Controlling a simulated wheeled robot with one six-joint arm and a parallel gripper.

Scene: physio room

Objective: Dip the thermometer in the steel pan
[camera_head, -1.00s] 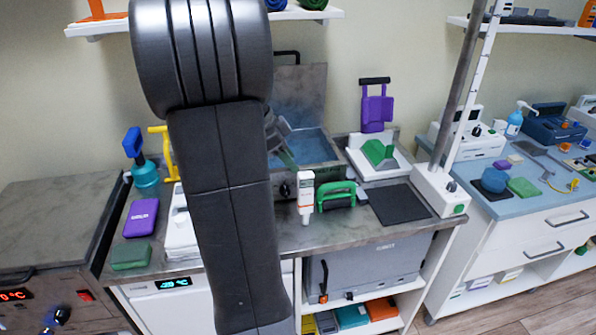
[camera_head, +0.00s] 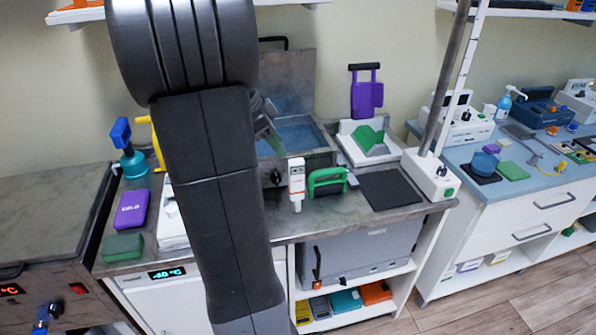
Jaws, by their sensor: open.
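The steel pan (camera_head: 322,158) is a square open basin with blue-looking liquid, set at the back of the counter with its lid raised behind it. My gripper (camera_head: 268,131) is partly hidden behind my arm. Its visible grey-green end is over the left part of the pan, apart from the thermometer. It is open, and I see nothing held in it. My arm hides the pan's left side.
A green-handled tool (camera_head: 327,182) stands close right of the thermometer. A dark mat (camera_head: 390,192) lies farther right, beside a white post base (camera_head: 430,177). A purple box (camera_head: 131,209) and a green block (camera_head: 122,248) lie at left. Bare counter (camera_head: 325,218) lies in front.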

